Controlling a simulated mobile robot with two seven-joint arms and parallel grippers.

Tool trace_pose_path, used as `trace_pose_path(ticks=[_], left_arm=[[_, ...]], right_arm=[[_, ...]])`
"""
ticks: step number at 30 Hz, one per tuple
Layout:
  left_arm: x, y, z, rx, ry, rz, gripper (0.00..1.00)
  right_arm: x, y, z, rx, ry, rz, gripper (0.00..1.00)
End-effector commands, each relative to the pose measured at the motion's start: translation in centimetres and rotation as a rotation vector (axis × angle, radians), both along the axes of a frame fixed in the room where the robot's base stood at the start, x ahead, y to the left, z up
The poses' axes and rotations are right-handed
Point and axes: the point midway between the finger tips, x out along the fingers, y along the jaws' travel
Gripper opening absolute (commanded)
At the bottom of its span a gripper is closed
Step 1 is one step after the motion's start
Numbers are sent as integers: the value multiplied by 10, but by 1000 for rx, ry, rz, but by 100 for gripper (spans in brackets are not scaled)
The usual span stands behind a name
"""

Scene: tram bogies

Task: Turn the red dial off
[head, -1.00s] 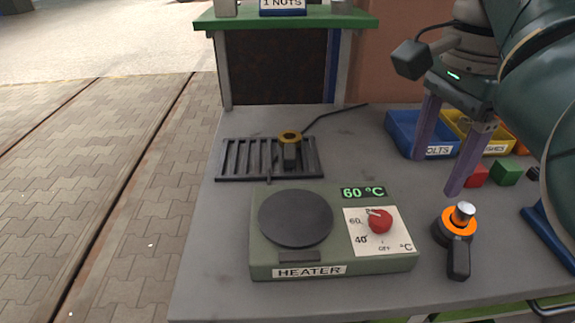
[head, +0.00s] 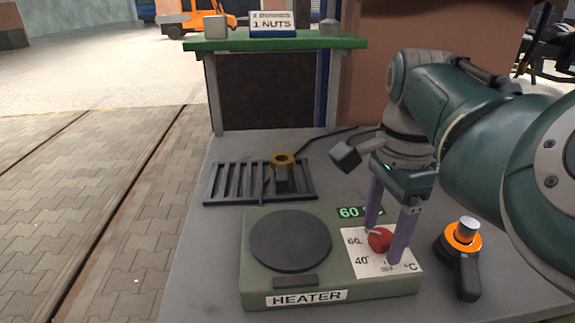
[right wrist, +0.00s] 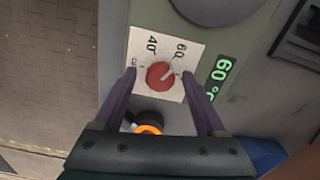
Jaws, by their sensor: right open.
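The red dial (head: 380,240) sits on the white scale plate (head: 362,262) at the right of the green heater (head: 262,292). The scale shows 40, 60 and an off mark. The heater's green display (head: 348,212) reads 60, and its right part is hidden by a finger. My right gripper (head: 384,246) is open, with its two purple fingers on either side of the dial. In the right wrist view the dial (right wrist: 160,75) lies between the open fingers, with visible gaps, and its pale pointer is turned towards the 60 side. My left gripper is not in view.
A dark round hotplate (head: 290,240) is on the heater's left. A black rack (head: 225,182) with a brass-coloured ring (head: 283,159) on a dark block stands behind. A black tool with an orange ring (head: 464,236) lies right of the heater. A green shelf (head: 280,43) is at the back.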

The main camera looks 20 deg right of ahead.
Motion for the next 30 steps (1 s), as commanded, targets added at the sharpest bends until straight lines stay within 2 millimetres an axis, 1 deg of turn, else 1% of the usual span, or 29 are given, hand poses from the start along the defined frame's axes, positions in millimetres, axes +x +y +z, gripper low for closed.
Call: trace_pose_path(ticks=[6, 25, 26, 30], left_arm=[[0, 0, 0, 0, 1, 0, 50], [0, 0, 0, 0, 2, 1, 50], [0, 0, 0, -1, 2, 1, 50], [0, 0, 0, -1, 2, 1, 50]], right_arm=[[0, 0, 0, 0, 0, 0, 73], [0, 0, 0, 0, 1, 0, 2], [0, 0, 0, 0, 1, 0, 0], [0, 0, 0, 0, 1, 0, 0]])
